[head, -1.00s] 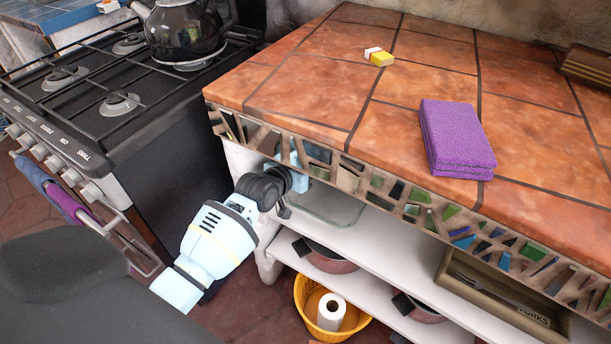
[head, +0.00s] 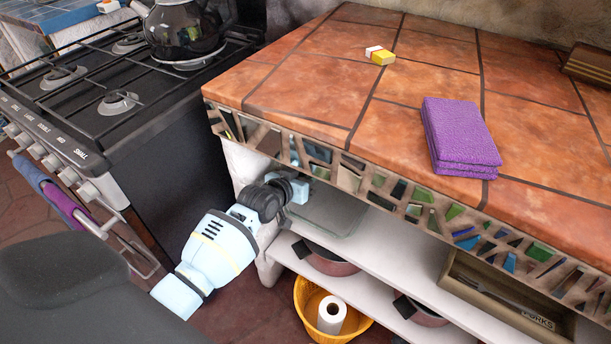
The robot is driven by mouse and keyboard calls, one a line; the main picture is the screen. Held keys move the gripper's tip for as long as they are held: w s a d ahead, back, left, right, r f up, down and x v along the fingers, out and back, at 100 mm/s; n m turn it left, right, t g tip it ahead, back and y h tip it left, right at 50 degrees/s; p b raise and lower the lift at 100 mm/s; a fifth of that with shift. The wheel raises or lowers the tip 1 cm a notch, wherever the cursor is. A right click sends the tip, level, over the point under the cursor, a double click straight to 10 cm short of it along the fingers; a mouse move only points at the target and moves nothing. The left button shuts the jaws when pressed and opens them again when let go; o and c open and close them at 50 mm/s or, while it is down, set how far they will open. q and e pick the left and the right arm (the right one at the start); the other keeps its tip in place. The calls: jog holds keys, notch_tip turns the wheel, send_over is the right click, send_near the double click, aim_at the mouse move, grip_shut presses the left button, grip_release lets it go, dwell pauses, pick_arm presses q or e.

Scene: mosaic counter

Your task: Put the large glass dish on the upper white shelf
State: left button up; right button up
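The large glass dish (head: 338,216) is clear and faintly grey-green. It is at the left end of the upper white shelf (head: 395,246), under the tiled counter's mosaic edge, and looks level and low against the shelf surface. My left gripper (head: 300,190) is at the dish's left end, partly under the counter edge. Its fingers are mostly hidden by the wrist and the counter edge, so I cannot tell whether they are open or shut on the dish's rim. My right gripper is out of view.
Pots (head: 328,262) stand on the lower shelf, with a yellow basket (head: 312,300) and a paper roll (head: 331,314) below. A wooden fork tray (head: 480,298) is to the right. The counter carries a purple towel (head: 460,135) and a small yellow box (head: 381,57). A stove (head: 165,130) stands left.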

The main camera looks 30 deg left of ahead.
pick_arm(q)
jog(key=shift+s+r, duration=0.15)
jog(key=p+v, duration=0.3)
jog(key=v, duration=0.7)
jog(key=shift+s+r, duration=0.15)
jog(key=shift+s, duration=0.1)
jog(key=shift+s+r, duration=0.2)
jog(key=shift+s, duration=0.35)
